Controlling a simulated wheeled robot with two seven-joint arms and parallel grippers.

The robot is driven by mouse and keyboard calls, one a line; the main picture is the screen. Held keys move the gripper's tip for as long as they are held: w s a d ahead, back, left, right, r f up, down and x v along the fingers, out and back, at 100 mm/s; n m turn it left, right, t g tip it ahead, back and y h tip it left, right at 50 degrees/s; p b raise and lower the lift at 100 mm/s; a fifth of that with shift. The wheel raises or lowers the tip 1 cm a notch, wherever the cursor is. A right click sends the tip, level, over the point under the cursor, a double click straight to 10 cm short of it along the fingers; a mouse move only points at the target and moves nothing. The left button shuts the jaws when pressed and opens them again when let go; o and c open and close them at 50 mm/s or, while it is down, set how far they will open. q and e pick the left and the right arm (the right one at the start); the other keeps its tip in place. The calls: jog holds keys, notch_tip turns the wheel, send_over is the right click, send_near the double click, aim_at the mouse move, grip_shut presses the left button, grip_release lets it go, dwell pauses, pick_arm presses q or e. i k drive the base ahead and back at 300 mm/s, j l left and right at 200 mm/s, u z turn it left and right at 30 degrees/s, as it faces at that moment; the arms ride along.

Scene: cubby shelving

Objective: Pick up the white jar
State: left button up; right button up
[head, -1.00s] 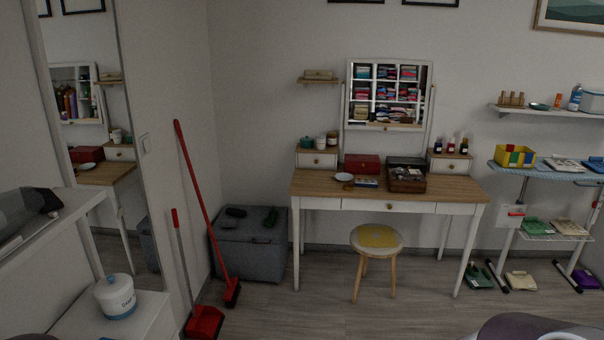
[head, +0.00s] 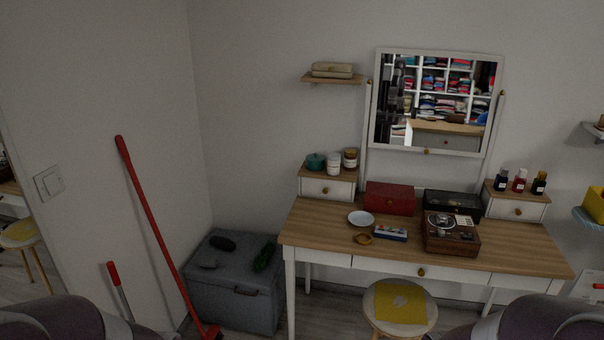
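A small white jar (head: 333,164) stands upright on top of the left drawer box (head: 327,186) of the dressing table. A teal lidded pot (head: 315,162) is on its left, and a jar with a brown lid (head: 350,159) is close on its right. Parts of my own arms show at the bottom left and bottom right corners. Neither gripper is in view, and nothing touches the jar.
The dressing table (head: 310,222) holds a red box (head: 390,198), a white dish (head: 361,218) and a brown case (head: 450,240). A stool (head: 400,305) stands in front. A grey chest (head: 233,290) and a red-handled broom (head: 150,215) are at left.

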aim_at(333, 168)
jog(key=i+l+z, duration=0.25)
jog(key=l, duration=0.15)
jog(key=i+l+z, duration=0.3)
jog(key=i+j+z, duration=0.35)
jog(key=i+j, duration=0.2)
jog(key=i+j+z, duration=0.2)
jog(key=j, duration=0.3)
jog(key=i+j+z, duration=0.2)
jog(key=j, duration=0.2)
jog(key=i+j+z, duration=0.2)
jog(key=j, duration=0.25)
jog(key=i+j, duration=0.1)
jog(key=j, duration=0.15)
jog(key=i+j, duration=0.1)
jog(key=j, duration=0.15)
